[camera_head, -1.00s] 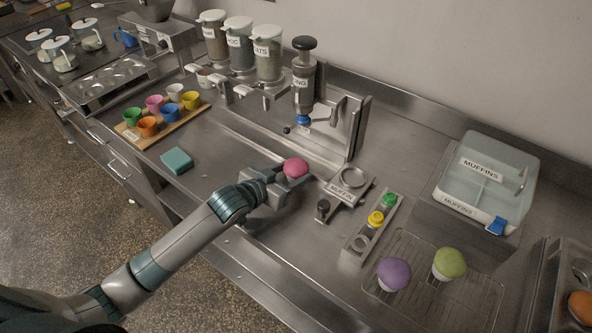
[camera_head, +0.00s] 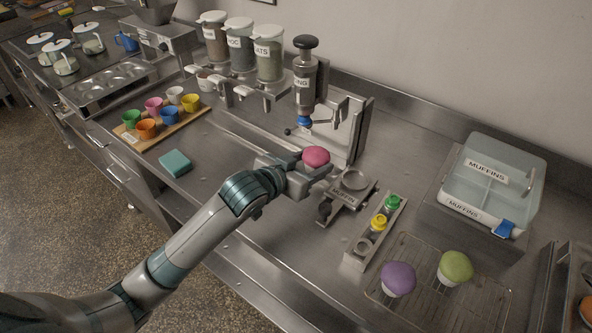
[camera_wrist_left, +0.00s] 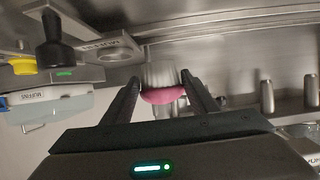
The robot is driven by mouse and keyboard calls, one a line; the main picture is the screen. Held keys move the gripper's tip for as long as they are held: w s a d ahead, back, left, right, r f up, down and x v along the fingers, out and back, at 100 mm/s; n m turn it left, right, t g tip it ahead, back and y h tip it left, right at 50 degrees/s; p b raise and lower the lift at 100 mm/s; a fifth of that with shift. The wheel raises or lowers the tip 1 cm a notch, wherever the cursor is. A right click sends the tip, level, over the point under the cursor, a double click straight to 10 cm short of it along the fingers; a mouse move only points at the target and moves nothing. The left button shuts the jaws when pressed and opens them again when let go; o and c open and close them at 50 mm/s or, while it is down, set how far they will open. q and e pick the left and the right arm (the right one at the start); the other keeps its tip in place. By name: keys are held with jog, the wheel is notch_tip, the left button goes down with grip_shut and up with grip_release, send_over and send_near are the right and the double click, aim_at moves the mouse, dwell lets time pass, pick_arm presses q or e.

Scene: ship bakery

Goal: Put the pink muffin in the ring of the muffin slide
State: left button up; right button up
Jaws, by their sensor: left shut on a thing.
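The pink muffin (camera_head: 316,157) is held upright in my left gripper (camera_head: 311,171), above the counter and just left of the muffin slide. In the left wrist view the two fingers press on either side of the pink muffin (camera_wrist_left: 163,92). The muffin slide's ring (camera_head: 354,180) is at the slide's far end and looks empty. Its black knob (camera_head: 324,209) is at the near end, partly hidden beside my gripper. In the left wrist view the ring (camera_wrist_left: 118,52) and black knob (camera_wrist_left: 54,42) lie left of the muffin. My right gripper is not in view.
The icing dispenser (camera_head: 304,80) on its steel stand rises behind the slide. A rack with green and yellow nozzles (camera_head: 378,224) lies to the right. Purple (camera_head: 398,278) and green (camera_head: 456,267) muffins sit on a wire rack. A clear muffin box (camera_head: 490,185) stands at the back right.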

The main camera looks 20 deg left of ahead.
pick_arm(q)
jog(key=s+d+r+b, duration=0.1)
jog(key=d+r, duration=0.3)
jog(key=d, duration=0.2)
jog(key=shift+d, duration=0.2)
